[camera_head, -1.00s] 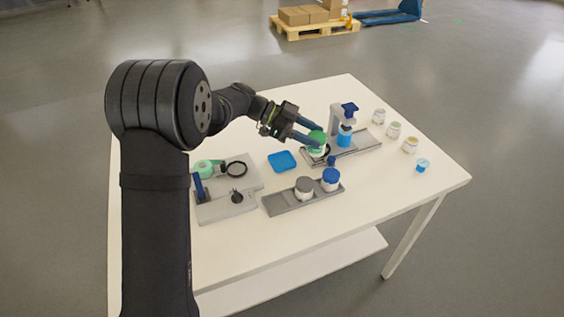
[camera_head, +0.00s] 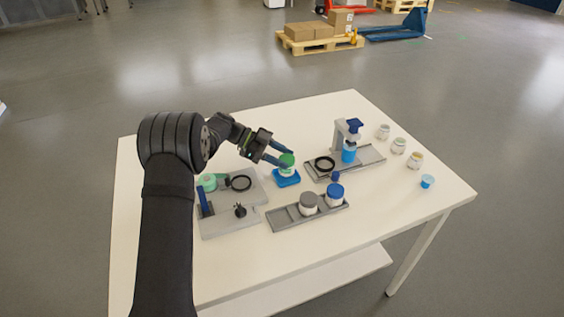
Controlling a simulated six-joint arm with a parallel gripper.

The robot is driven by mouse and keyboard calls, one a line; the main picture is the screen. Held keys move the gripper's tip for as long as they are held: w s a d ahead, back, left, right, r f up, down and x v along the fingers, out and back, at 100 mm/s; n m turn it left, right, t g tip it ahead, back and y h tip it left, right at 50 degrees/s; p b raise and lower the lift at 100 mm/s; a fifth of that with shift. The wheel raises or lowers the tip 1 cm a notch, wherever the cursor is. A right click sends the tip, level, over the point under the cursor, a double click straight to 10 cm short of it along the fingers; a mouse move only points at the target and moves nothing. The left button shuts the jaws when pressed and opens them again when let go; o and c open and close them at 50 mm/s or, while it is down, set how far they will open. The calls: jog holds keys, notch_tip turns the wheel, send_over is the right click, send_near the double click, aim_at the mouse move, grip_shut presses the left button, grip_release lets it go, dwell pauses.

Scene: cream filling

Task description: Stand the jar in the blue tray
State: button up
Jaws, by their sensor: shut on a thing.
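The jar (camera_head: 286,170) is white with a green lid. It is upright at the blue tray (camera_head: 292,183), a small square tray near the middle of the table. My gripper (camera_head: 286,159) reaches in from the left, with its blue fingers shut on the jar near the lid. The jar hides much of the tray. I cannot tell whether its base touches the tray or is slightly above it.
Right of the tray is a filling station (camera_head: 347,140) with a bare black ring (camera_head: 325,164). In front, a grey rack (camera_head: 283,220) holds a grey-lidded jar (camera_head: 308,203) and a blue-lidded jar (camera_head: 335,194). A grey fixture plate (camera_head: 232,222) is left. Several small jars line the right edge.

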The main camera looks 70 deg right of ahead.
jog(key=shift+f, duration=1.05)
jog(key=shift+f, duration=0.2)
jog(key=o, duration=1)
jog(key=shift+r, duration=0.25)
jog(key=v, duration=1.2)
jog(key=shift+f, duration=0.15)
